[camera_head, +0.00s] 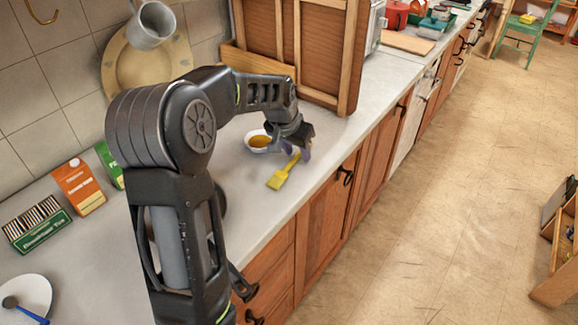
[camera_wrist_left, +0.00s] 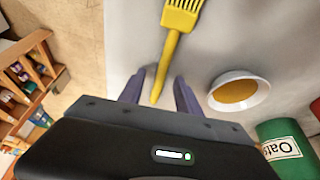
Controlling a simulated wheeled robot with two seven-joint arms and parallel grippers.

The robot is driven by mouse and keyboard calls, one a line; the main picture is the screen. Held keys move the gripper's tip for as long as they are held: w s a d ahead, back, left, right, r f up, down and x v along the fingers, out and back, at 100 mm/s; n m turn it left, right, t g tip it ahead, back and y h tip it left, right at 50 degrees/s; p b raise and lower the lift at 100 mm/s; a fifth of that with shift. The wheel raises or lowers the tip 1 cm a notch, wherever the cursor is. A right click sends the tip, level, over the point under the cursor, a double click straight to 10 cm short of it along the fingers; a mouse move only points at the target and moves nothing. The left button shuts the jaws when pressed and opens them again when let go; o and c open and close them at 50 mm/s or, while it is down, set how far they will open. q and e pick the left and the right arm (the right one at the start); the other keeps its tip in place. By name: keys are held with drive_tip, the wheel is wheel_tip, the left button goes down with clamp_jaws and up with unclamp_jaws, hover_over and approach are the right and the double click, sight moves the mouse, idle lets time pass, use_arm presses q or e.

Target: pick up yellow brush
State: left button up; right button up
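My left gripper (camera_head: 304,150) is low over the counter at the handle end of the brush. In the left wrist view, the yellow brush (camera_wrist_left: 174,42) has its handle pointing between the two purple fingers of my left gripper (camera_wrist_left: 160,90). The fingers are apart, with a gap on both sides of the handle. Whether they are level with the handle or above it I cannot tell. My right gripper is in neither view.
A white bowl (camera_head: 258,141) with amber contents stands close beside the gripper; it also shows in the left wrist view (camera_wrist_left: 238,90). A wooden-framed cabinet (camera_head: 300,45) rises behind. The counter's front is clear around the brush.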

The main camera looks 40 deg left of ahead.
use_arm(q)
clamp_jaws()
idle(0.4)
